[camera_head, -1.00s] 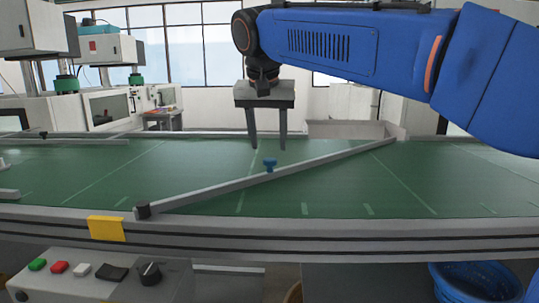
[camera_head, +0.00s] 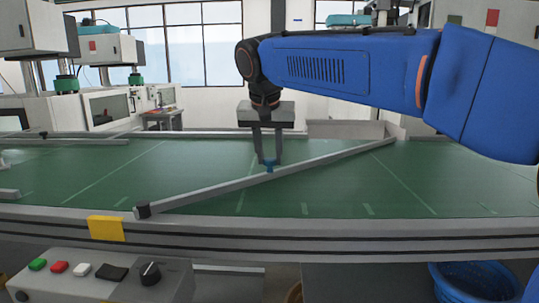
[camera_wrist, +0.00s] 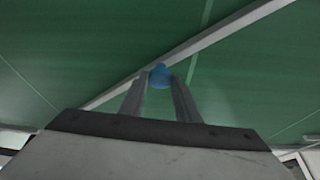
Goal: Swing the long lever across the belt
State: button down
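The long grey lever (camera_head: 220,189) lies slantwise across the green belt (camera_head: 330,190), from a dark pivot (camera_head: 142,210) at the near left rail to the far right side. A blue knob (camera_head: 269,167) stands up from about its middle. My gripper (camera_head: 268,162) points down over the lever, its two fingers closed in on either side of the knob. In the wrist view the knob (camera_wrist: 160,76) sits between the fingertips (camera_wrist: 160,80), which appear to touch it. The lever (camera_wrist: 215,38) runs diagonally behind it. The knob's lower part is partly hidden.
A control box (camera_head: 95,275) with buttons and a dial stands at the near left below the belt's front rail, (camera_head: 350,235) which carries a yellow plate (camera_head: 106,228). A blue basket (camera_head: 480,283) is at the lower right. The belt is otherwise clear of loose objects.

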jog(key=shift+w+a+n, duration=0.5)
jog(key=shift+w+a, duration=0.5)
jog(key=shift+w, duration=0.25)
jog(key=shift+w+a+y, duration=0.15)
jog(key=shift+w+y, duration=0.05)
jog(key=shift+y, duration=0.1)
jog(key=shift+r, duration=0.1)
jog(key=c, duration=1.4)
grip_release()
jog(key=shift+w+a, duration=0.1)
jog(key=shift+a, duration=0.05)
jog(key=shift+o, duration=0.2)
jog(key=v, duration=1.7)
jog(key=shift+s, duration=0.2)
